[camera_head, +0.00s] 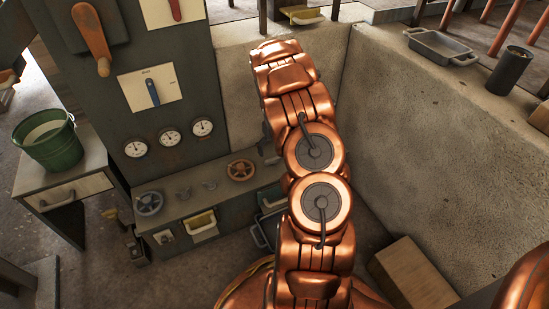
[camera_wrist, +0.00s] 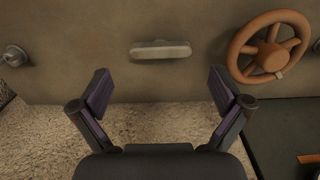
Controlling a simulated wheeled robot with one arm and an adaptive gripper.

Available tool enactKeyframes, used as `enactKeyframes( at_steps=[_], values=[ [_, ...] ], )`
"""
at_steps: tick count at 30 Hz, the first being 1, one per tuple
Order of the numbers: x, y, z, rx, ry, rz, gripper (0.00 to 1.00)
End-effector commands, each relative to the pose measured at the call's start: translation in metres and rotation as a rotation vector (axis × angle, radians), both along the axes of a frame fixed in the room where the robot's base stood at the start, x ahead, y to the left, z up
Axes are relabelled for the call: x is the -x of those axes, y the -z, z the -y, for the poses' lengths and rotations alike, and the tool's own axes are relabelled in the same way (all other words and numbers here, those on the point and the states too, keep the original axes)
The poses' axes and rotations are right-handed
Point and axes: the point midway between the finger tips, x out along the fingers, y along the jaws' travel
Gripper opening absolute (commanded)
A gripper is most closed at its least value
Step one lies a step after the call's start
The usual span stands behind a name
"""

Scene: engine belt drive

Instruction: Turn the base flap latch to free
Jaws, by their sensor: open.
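In the wrist view a pale grey horizontal bar (camera_wrist: 160,50) is mounted on a dark flat panel (camera_wrist: 110,25). It may be the base flap latch; I cannot be sure. My gripper (camera_wrist: 160,91) is open and empty. Its two dark fingers stand apart below the bar in the picture, one toward each side. I see no contact with the bar. In the head view my copper arm hides the gripper, and I cannot pick out the bar there.
An orange-brown handwheel (camera_wrist: 268,47) is right of the bar, and a round grey knob (camera_wrist: 14,56) is left. In the head view the grey cabinet (camera_head: 185,100) carries levers and gauges. A green bucket (camera_head: 47,140) stands left. A concrete wall (camera_head: 430,130) stands right of my arm.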

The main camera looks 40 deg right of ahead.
Motion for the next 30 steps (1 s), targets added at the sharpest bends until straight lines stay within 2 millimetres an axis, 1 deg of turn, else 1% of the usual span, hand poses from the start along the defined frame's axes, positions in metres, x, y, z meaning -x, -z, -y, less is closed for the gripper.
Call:
enactKeyframes(
  at_steps=[1,3,6,9,12,19,30],
  values=[
    [0.001,0.011,0.000,-0.002,0.001,-0.002,1.00],
    [0.001,0.022,0.000,-0.002,0.000,-0.003,1.00],
    [0.001,0.036,-0.001,-0.002,0.000,-0.003,1.00],
    [0.001,0.044,0.000,-0.002,0.000,-0.003,1.00],
    [0.001,0.047,0.000,-0.002,0.000,-0.002,1.00],
    [0.000,0.047,0.000,0.000,0.000,-0.001,0.99],
    [0.000,0.047,0.000,0.000,0.000,-0.001,0.60]
  ],
)
